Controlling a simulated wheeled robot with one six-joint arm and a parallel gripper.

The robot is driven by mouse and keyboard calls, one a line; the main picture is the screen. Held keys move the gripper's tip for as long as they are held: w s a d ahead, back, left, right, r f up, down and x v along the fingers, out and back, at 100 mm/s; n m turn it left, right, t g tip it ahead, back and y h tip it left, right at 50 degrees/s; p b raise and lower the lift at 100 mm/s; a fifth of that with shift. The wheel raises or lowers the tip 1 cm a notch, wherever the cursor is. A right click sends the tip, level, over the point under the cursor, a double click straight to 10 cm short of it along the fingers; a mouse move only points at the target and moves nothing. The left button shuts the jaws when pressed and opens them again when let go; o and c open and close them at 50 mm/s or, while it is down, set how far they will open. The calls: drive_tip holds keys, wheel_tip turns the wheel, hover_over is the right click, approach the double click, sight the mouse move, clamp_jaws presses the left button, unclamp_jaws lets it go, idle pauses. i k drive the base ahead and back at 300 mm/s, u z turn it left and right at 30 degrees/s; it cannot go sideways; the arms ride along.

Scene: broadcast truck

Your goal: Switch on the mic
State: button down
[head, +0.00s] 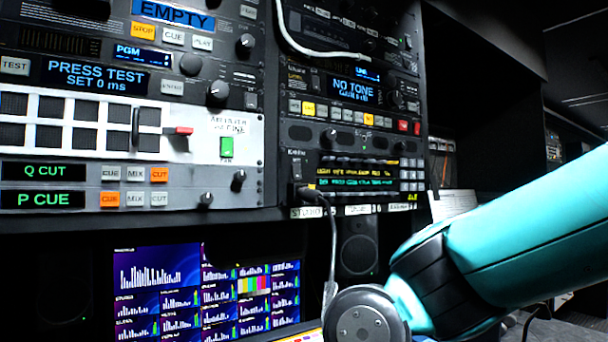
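I cannot make out a mic or a switch marked for one in the head view. A rack of equipment fills the left and middle, with a white-faced panel (195,140) that carries a red-tipped lever (178,131) and a green switch (227,147). A dark cable (333,235) runs from a plug (302,193) at the rack's lower edge down behind my arm; what it leads to is hidden. My teal arm reaches in from the right and its grey joint cap covers the bottom middle. My gripper is out of view.
Displays read "PRESS TEST" (80,76), "NO TONE" (354,89) and "Q CUT" (43,171), beside several knobs and buttons. A lit monitor (180,290) stands below the rack. A dark speaker (358,245) and white papers (452,203) are close to my arm.

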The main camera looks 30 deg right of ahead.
sight(295, 168)
drive_tip(key=k, duration=0.5)
drive_tip(key=u, duration=1.3)
drive_tip(key=i, duration=0.75)
drive_tip(key=z, duration=1.65)
